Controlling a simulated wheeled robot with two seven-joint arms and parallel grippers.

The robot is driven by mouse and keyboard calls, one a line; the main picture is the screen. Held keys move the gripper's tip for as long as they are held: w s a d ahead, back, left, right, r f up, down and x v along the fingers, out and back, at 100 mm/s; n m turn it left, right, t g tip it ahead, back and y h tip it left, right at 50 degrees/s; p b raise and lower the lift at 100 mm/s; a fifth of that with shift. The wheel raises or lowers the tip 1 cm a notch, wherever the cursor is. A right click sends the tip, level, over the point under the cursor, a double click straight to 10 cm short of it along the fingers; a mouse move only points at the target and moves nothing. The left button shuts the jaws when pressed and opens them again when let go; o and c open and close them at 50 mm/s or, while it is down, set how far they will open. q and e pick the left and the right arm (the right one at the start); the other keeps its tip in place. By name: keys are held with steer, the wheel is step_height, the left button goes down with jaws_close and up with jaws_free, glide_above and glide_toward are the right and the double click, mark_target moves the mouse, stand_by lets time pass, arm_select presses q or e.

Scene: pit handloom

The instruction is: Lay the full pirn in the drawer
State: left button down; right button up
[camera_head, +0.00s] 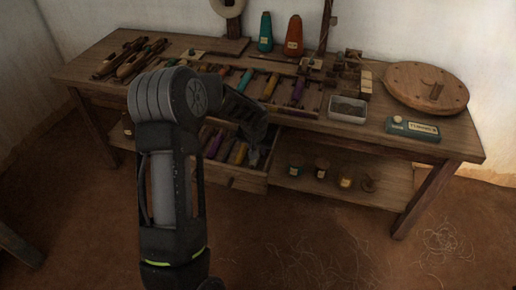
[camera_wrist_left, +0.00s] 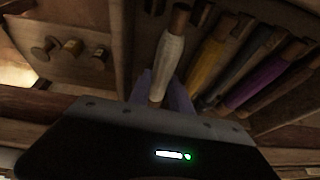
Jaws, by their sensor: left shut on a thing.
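My left gripper (camera_head: 256,146) reaches down over the open drawer (camera_head: 238,178) under the table's front edge. In the left wrist view, my left gripper (camera_wrist_left: 160,92) is shut on a pirn wound with off-white thread (camera_wrist_left: 168,62), its brown wooden end pointing away from the fingers. The pirn is beside a row of other pirns in the drawer: a yellow pirn (camera_wrist_left: 208,62), dark grey ones and a purple pirn (camera_wrist_left: 262,82). I cannot tell whether the held pirn touches the drawer floor. My forearm and gripper hide part of the drawer in the head view. My right gripper is not in view.
The tabletop carries a rack of coloured pirns (camera_head: 270,85), a grey tray (camera_head: 348,108), a teal box (camera_head: 413,129) and a round wooden disc (camera_head: 427,87). The floor in front is open.

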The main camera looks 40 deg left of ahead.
mark_target(258, 149)
arm_select(q)
steer(key=c, duration=1.1)
jaws_free()
steer(key=shift+o, duration=0.2)
steer(key=shift+o, duration=1.2)
steer(key=shift+d, duration=0.1)
step_height(258, 149, up, 7)
steer(key=p, duration=0.4)
steer(key=shift+w+p, duration=0.15)
steer(key=shift+p, duration=0.15)
steer(key=shift+r+p, duration=0.3)
steer(key=shift+r, duration=0.25)
steer(key=shift+f, duration=0.1)
